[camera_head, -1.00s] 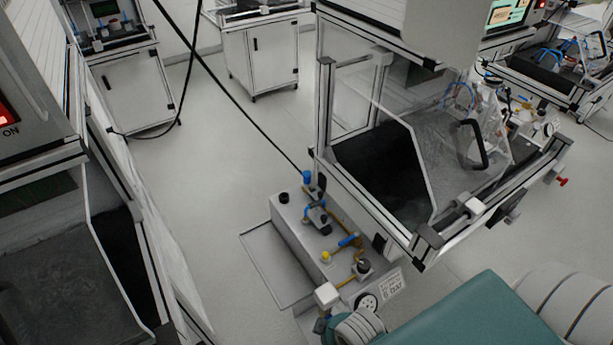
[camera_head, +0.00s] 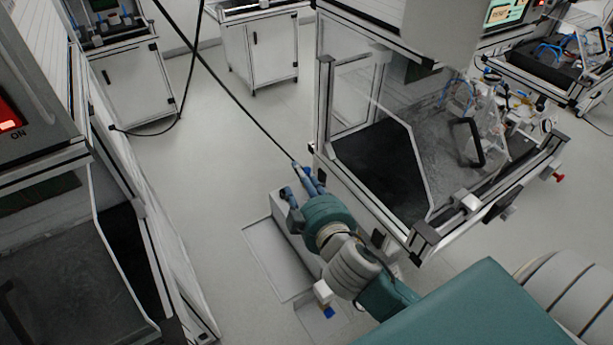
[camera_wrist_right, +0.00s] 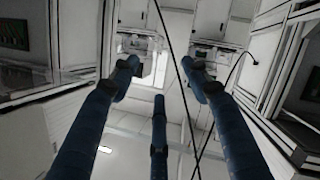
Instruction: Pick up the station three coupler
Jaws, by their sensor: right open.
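My right gripper (camera_head: 303,178) reaches from the lower right over the grey floor unit in the head view. Its dark blue fingers point toward the lower end of a black hose (camera_head: 245,117). In the right wrist view my right gripper (camera_wrist_right: 160,78) has its fingers spread apart with nothing clamped between them. The hose also runs down the wrist view (camera_wrist_right: 181,78), past the fingers; its depth relative to them is unclear. I cannot make out the station three coupler for certain; the hose end lies close to or behind my fingers. My left gripper is not in view.
A framed workstation (camera_head: 325,115) with a clear guard stands close on the right, another (camera_head: 135,262) on the left. White cabinets (camera_head: 262,55) stand at the back. Open floor (camera_head: 195,170) lies between.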

